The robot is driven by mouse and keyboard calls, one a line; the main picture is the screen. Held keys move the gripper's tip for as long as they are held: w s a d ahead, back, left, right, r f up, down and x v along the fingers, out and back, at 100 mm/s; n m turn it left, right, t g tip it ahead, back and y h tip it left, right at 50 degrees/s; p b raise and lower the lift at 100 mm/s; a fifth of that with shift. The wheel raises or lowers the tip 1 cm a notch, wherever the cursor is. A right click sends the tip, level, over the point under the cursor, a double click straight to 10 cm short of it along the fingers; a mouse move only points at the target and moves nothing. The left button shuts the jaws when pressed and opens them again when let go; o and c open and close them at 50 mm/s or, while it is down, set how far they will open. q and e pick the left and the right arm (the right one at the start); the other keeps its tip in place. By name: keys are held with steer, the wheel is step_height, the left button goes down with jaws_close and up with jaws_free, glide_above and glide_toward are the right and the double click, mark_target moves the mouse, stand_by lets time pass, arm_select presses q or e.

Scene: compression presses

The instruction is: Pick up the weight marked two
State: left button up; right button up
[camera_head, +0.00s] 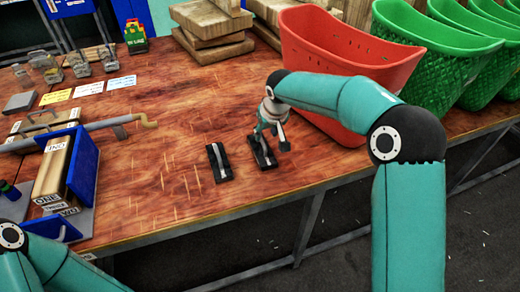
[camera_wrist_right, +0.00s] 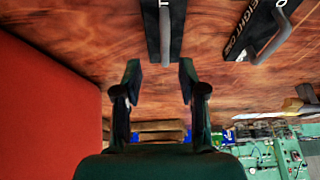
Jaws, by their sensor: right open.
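Two black weights with grey handles lie on the wooden table. The right weight (camera_head: 258,152) is close to my right gripper (camera_head: 272,132), which hangs just over it and hides part of it. In the right wrist view this weight (camera_wrist_right: 153,35) lies straight ahead of the fingers, with a letter T showing at the cut-off top edge. The left weight (camera_head: 226,173) also shows in the wrist view (camera_wrist_right: 240,42), with lettering that reads like "EIGHT O". My right gripper (camera_wrist_right: 160,72) is open, with nothing between its fingers. My left arm shows at the lower left; its gripper is out of view.
A red basket (camera_head: 345,65) stands right beside my right arm, with green baskets (camera_head: 450,55) behind it. Blue bins (camera_head: 84,170) and a metal press lever (camera_head: 95,127) are at the left.

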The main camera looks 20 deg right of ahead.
mark_target(262, 140)
steer(key=shift+a+p+x, duration=0.15)
steer(key=shift+p+x, duration=0.15)
steer(key=shift+x, duration=1.35)
steer(key=shift+a+p+x, duration=0.15)
steer(key=shift+p+x, duration=0.15)
steer(key=shift+x, duration=1.35)
steer(key=shift+c, duration=0.3)
jaws_close()
steer(key=shift+w+r, duration=0.1)
steer(key=shift+r, duration=0.1)
